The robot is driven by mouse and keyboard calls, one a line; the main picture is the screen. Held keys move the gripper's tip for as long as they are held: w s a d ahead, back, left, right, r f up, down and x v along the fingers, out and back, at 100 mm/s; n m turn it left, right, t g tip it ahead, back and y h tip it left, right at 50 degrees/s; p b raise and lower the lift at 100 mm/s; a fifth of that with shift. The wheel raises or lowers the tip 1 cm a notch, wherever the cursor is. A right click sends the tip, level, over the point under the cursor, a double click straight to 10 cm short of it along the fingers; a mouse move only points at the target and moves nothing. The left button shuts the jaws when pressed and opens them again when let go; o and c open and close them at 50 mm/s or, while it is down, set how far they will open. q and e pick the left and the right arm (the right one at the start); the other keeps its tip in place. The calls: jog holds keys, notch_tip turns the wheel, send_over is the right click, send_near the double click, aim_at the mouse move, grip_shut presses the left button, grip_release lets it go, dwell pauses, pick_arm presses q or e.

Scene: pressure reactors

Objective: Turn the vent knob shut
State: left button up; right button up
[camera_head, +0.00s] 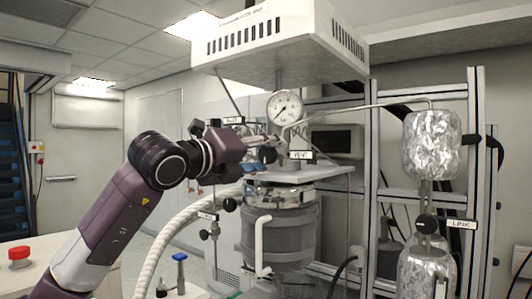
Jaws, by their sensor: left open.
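My left arm comes in from the lower left, and my left gripper (262,154) is open at the valve fittings above the reactor vessel, just below the pressure gauge (285,108). The vent knob cannot be made out clearly, as my wrist and gripper cover much of the fittings there. I cannot tell whether the fingers touch it. My right gripper is not in view.
The reactor vessel (278,238) stands under a white overhead housing (290,45). A white hose (170,235) runs beside it. A foil-wrapped cylinder (432,145) and a black knob (426,222) labelled LINK are at right, before a metal frame. A red-capped item (19,253) stands at left.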

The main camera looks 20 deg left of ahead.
pick_arm(q)
jog(key=shift+c, duration=0.3)
jog(key=c, duration=1.1)
